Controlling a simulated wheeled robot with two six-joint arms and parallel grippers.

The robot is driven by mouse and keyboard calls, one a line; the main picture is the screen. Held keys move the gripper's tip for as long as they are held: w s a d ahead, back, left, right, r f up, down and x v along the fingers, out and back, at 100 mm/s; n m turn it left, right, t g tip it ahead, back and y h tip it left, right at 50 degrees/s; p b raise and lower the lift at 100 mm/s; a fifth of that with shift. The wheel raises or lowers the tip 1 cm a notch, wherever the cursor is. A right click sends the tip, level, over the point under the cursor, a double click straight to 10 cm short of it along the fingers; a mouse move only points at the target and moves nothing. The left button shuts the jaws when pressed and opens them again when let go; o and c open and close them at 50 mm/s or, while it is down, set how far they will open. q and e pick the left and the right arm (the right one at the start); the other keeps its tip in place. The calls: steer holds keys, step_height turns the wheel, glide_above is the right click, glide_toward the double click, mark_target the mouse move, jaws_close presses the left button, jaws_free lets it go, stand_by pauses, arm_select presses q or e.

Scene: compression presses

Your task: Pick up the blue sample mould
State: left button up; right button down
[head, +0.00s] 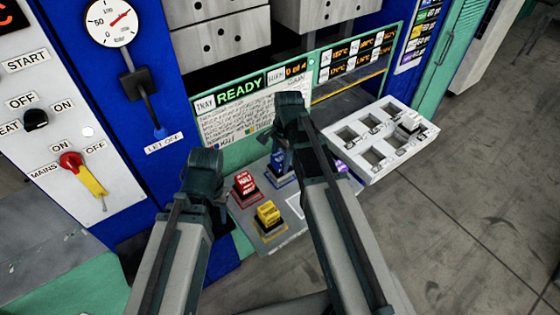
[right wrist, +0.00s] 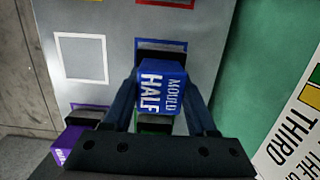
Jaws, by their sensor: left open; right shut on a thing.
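The blue sample mould (right wrist: 161,88), with "MOULD HALF" in white letters, is between the two fingers of my right gripper (right wrist: 165,100) in the right wrist view. My right gripper is shut on it. In the head view the blue mould (head: 277,162) is partly hidden by my right gripper (head: 282,145). A blue-edged place (right wrist: 161,45) shows beside the mould; I cannot tell how far the mould is off the tray. My left gripper (head: 205,170) is open and empty, left of the red mould (head: 244,184).
The grey tray (head: 296,230) also bears a yellow mould (head: 268,213), a purple mould (right wrist: 72,145) and a white-outlined empty square (right wrist: 81,57). A white rack (head: 412,150) with square openings stands right. A blue press with gauge (head: 112,20) and switches stands left.

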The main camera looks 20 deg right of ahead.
step_height(320, 180, up, 9)
steer(key=p, duration=0.8)
steer(key=shift+f, duration=0.1)
steer(key=shift+d, duration=0.1)
